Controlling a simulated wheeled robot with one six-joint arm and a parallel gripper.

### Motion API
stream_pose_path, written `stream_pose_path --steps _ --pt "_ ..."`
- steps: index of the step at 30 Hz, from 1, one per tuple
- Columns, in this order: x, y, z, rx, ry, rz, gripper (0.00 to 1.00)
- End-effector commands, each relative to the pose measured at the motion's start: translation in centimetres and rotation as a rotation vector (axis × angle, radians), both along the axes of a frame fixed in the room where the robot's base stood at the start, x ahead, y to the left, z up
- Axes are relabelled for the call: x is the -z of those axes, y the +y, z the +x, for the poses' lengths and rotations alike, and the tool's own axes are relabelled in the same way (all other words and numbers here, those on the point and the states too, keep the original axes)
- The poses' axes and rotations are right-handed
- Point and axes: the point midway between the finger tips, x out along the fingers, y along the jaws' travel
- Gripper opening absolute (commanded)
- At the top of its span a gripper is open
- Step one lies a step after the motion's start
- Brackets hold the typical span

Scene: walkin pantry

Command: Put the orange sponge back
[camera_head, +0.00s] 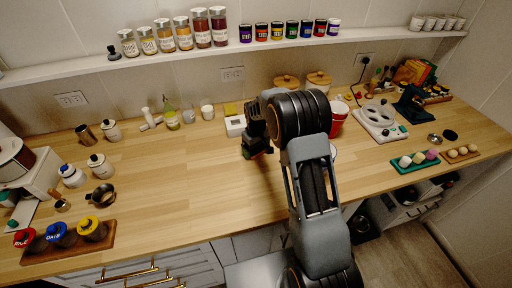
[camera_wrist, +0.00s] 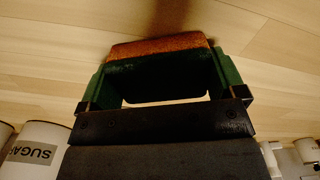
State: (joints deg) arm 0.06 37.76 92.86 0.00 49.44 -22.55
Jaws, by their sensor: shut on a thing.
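The orange sponge (camera_wrist: 158,46) shows in the wrist view, with a dark green layer below its orange face. It sits between the green-sided fingers of my gripper (camera_wrist: 162,66), which is shut on it. In the head view my gripper (camera_head: 257,150) is low over the middle of the wooden counter, in front of a small white box (camera_head: 235,126). There the sponge is mostly hidden by the gripper and arm. I cannot tell whether the sponge touches the counter.
Wooden counter (camera_head: 190,185) is clear left of my gripper. Lidded canisters (camera_head: 318,81) and a red container (camera_head: 338,117) stand close behind and right of my arm. A white scale-like appliance (camera_head: 379,121) stands farther right. A shelf with jars (camera_head: 201,30) runs above.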

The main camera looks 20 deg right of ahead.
Motion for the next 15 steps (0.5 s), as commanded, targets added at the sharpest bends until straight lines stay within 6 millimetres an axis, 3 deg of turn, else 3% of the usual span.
stream_pose_path --steps 10,11,15 --pt "0.43 0.02 0.02 0.0 -0.001 0.0 0.67" --pt "0.26 0.02 0.02 0.0 -0.001 -0.001 0.92" --pt "0.22 0.02 0.02 0.0 -0.001 -0.001 1.0"
